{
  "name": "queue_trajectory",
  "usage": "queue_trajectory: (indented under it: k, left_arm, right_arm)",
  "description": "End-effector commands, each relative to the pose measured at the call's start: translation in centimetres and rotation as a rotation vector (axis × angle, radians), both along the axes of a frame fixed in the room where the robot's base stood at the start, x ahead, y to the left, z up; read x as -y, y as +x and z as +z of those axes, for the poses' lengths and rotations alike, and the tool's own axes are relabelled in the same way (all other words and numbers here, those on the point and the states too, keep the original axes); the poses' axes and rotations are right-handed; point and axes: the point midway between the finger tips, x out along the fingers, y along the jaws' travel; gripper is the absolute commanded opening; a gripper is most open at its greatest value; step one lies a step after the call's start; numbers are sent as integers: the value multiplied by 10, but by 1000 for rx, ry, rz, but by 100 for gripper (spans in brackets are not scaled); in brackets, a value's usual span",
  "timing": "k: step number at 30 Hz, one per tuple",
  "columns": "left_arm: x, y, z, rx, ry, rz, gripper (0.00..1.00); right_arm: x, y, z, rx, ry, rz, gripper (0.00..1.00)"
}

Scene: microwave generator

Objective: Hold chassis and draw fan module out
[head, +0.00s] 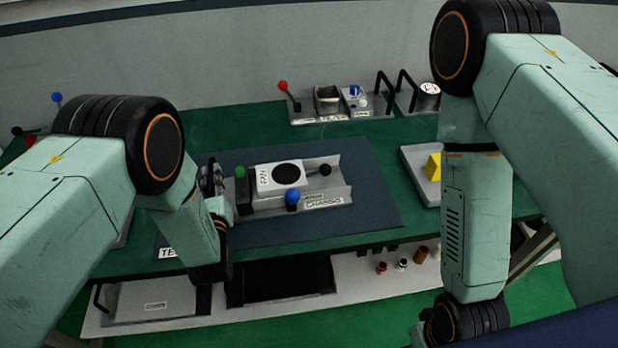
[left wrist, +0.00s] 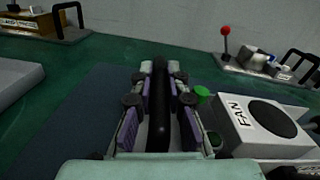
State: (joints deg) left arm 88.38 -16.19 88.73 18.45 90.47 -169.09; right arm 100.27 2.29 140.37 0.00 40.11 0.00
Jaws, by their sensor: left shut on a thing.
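The grey chassis (head: 340,188) lies on the dark mat and carries a "CHASSIS" label on its front. The white fan module (head: 266,180), with a round black fan face, sits in it; it also shows at the right of the left wrist view (left wrist: 238,126). A rod with a black knob (head: 325,170) stands at the module's right. My left gripper (head: 212,178) is at the chassis's left end. In the left wrist view its fingers (left wrist: 159,115) are shut on a black bar (left wrist: 159,100), apparently the chassis handle. My right gripper is out of view below my right arm.
A green knob (head: 240,172) and a blue knob (head: 292,196) stand by the module. A grey tray (head: 420,170) with a yellow block (head: 433,167) lies at right. Fixtures with a red-knobbed lever (head: 283,86) line the back. The mat (head: 375,200) right of the chassis is clear.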

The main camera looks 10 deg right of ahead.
Motion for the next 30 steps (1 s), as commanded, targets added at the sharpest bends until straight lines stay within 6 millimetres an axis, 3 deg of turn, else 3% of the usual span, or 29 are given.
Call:
queue_trajectory:
  k: [30]
  left_arm:
    - [-5,-2,-7,-12,1,3,0]
  right_arm:
    - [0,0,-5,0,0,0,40]
